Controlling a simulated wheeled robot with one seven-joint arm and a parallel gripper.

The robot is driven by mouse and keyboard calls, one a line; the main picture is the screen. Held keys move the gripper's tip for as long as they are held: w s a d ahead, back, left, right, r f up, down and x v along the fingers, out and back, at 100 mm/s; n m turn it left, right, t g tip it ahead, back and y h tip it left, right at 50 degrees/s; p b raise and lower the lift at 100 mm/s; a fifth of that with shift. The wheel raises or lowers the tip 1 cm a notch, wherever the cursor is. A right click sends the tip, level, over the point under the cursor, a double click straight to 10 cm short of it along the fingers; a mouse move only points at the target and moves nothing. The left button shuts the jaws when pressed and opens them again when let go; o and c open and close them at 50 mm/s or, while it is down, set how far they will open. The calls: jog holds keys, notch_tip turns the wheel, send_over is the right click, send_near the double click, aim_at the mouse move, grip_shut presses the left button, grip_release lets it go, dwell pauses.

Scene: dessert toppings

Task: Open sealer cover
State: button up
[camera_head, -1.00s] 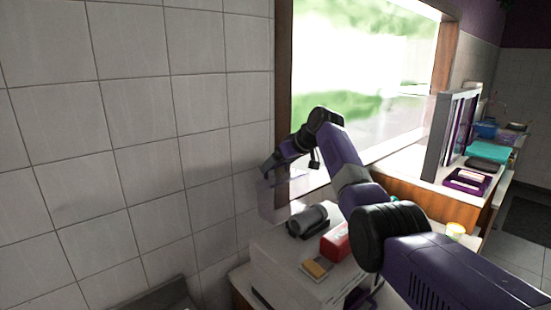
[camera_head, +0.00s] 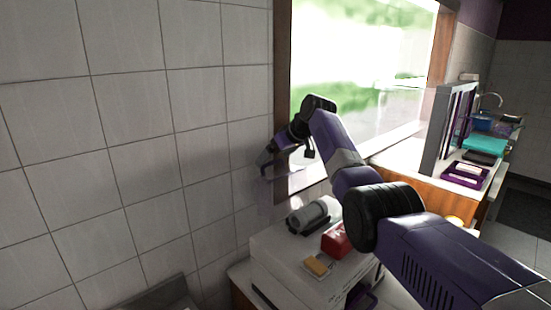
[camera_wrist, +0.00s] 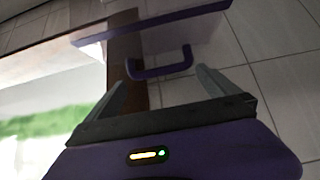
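The sealer appears to be the white boxy machine (camera_head: 290,268) at the bottom centre of the head view. In the wrist view, a purple U-shaped handle (camera_wrist: 160,72) hangs from a translucent panel with a purple edge (camera_wrist: 150,24), which looks like the cover. My gripper (camera_wrist: 162,76) is open, with one finger on each side of the handle and nothing clamped. Whether a finger touches the handle I cannot tell. In the head view my gripper (camera_head: 266,162) is small, beside the tiled wall and window frame. The cover is hard to make out there.
A grey cylindrical part (camera_head: 308,217), a red block (camera_head: 336,240) and a small orange-yellow block (camera_head: 318,265) sit on the white machine. The tiled wall (camera_head: 110,120) is close on the left. A counter with purple and teal trays (camera_head: 484,146) stands at the right.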

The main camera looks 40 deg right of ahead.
jog(key=shift+s+r+b, duration=0.3)
jog(key=shift+s+r, duration=0.05)
jog(key=shift+s, duration=0.1)
jog(key=b+v, duration=0.2)
jog(key=v, duration=0.5)
jog(key=shift+w, duration=0.1)
